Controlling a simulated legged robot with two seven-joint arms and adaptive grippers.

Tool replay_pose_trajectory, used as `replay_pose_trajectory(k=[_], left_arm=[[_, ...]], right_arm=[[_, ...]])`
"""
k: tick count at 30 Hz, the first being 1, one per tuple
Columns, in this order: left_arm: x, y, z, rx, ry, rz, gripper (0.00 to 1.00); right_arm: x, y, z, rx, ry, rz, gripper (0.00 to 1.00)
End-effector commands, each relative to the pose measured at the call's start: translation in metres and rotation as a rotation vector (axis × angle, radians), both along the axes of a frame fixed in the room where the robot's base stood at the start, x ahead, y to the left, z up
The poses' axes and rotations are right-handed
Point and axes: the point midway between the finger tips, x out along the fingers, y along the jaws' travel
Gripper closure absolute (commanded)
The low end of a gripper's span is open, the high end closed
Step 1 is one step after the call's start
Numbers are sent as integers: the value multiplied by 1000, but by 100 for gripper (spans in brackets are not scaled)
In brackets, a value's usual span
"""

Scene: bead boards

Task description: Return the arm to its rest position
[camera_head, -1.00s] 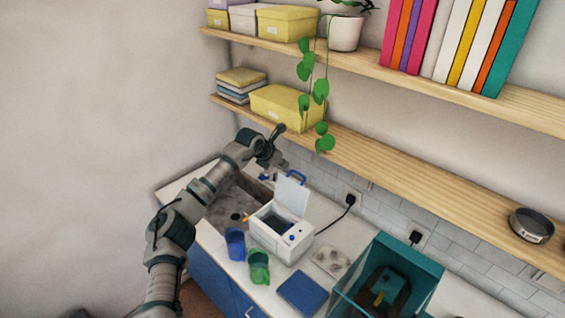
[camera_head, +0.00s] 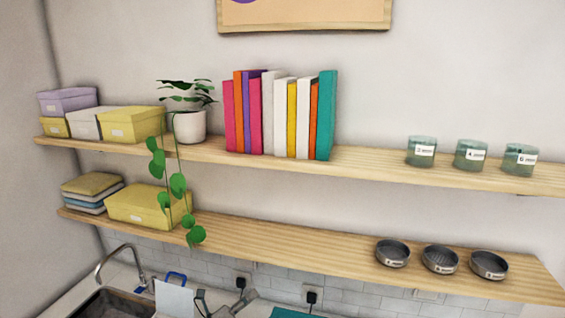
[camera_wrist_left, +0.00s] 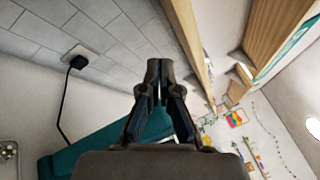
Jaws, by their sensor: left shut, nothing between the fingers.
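My left gripper (camera_head: 249,297) shows at the bottom edge of the head view, in front of the tiled wall and below the lower shelf. Most of its arm is out of frame. In the left wrist view its fingers (camera_wrist_left: 158,72) are together with nothing between them. The tiled wall is on the left of that view and the wooden shelves are on the right. My right gripper is in neither view.
The upper shelf (camera_head: 370,164) holds books, a trailing plant (camera_head: 188,128) and jars. A teal box (camera_wrist_left: 85,150) lies below.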

Motion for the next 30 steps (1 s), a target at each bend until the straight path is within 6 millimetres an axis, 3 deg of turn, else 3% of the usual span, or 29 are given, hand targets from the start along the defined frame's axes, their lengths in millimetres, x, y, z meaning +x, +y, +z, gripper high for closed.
replay_pose_trajectory(k=[2,7,14,20,24,30], left_arm=[[-17,-2,-7,-216,69,57,100],[-45,30,-36,-654,277,265,100],[-105,88,-129,-1103,656,634,100],[-182,116,-210,-1317,973,939,100],[-248,123,-256,-1403,1191,1144,100],[-334,123,-291,-1449,1442,1374,100]], right_arm=[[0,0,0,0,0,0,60],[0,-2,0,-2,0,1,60],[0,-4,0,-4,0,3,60],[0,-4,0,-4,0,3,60],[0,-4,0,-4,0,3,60],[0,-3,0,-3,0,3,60]])
